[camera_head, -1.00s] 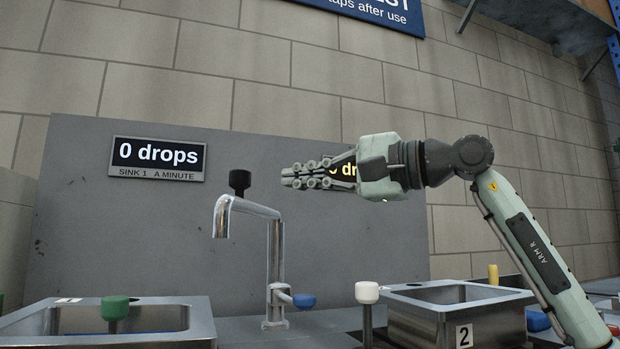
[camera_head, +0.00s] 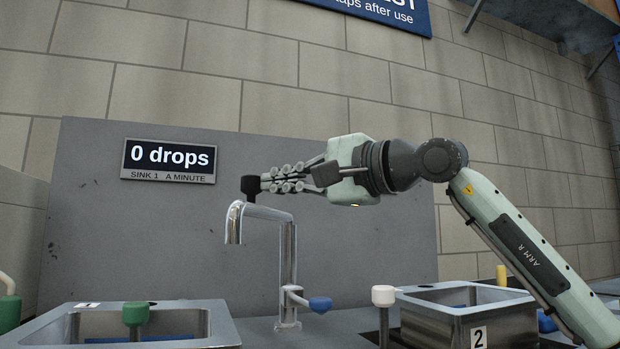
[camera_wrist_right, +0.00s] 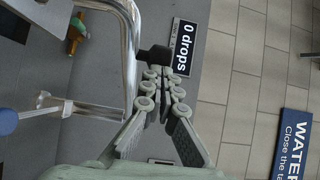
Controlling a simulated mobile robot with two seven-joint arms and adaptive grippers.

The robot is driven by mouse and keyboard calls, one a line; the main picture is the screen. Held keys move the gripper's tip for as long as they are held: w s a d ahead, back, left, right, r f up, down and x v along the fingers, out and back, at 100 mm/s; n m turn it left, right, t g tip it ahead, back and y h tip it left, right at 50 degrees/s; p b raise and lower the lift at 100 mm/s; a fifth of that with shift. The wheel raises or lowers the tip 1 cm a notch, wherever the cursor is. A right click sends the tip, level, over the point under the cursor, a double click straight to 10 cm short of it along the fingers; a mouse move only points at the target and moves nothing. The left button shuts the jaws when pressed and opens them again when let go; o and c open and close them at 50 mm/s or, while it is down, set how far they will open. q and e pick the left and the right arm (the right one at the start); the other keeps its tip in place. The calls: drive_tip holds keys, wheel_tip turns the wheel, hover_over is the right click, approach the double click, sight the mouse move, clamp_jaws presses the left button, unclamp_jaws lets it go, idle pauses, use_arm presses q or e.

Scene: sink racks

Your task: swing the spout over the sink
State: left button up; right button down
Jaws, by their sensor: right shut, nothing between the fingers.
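The chrome tap (camera_head: 288,265) stands on the counter between two sinks. Its spout (camera_head: 238,215) points left, with the open end turned down, and bears a black knob (camera_head: 250,187) on top. In the head view my right gripper (camera_head: 266,184) is shut and empty, level with the knob, its tips at the knob's right side. In the right wrist view the knob (camera_wrist_right: 156,57) sits just beyond the fingertips (camera_wrist_right: 158,78); I cannot tell whether they touch. Sink 1 (camera_head: 222,325) lies front left of the tap. My left gripper is not in view.
A blue lever (camera_head: 320,304) sticks out right of the tap. A green knob (camera_head: 134,314) and a white knob (camera_head: 383,296) stand near the sinks. Sink 2 (camera_head: 505,328) is at right. A grey panel (camera_head: 90,240) with a "0 drops" display (camera_head: 169,160) stands behind.

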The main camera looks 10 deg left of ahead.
sight(250, 181)
drive_tip(key=a, duration=0.5)
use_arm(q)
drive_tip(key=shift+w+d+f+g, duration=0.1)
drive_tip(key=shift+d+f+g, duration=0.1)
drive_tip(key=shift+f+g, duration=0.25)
use_arm(e)
drive_tip(key=shift+w+a, duration=0.1)
drive_tip(key=shift+a, duration=0.75)
drive_tip(key=shift+d, duration=0.1)
drive_tip(key=shift+d, duration=0.25)
drive_tip(key=v, duration=0.2)
drive_tip(key=w+v, duration=0.1)
drive_tip(key=v, duration=0.2)
drive_tip(key=shift+s+d+b, duration=0.15)
drive_tip(key=shift+d+b, duration=0.2)
drive_tip(key=shift+d, duration=0.05)
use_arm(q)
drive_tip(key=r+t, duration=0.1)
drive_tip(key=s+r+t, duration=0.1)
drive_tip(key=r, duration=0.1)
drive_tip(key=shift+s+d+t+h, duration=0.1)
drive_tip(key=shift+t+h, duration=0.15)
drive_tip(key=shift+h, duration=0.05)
use_arm(e)
drive_tip(key=s+d, duration=0.4)
drive_tip(key=s, duration=0.2)
drive_tip(key=shift+s+d, duration=0.15)
drive_tip(key=shift+d, duration=0.15)
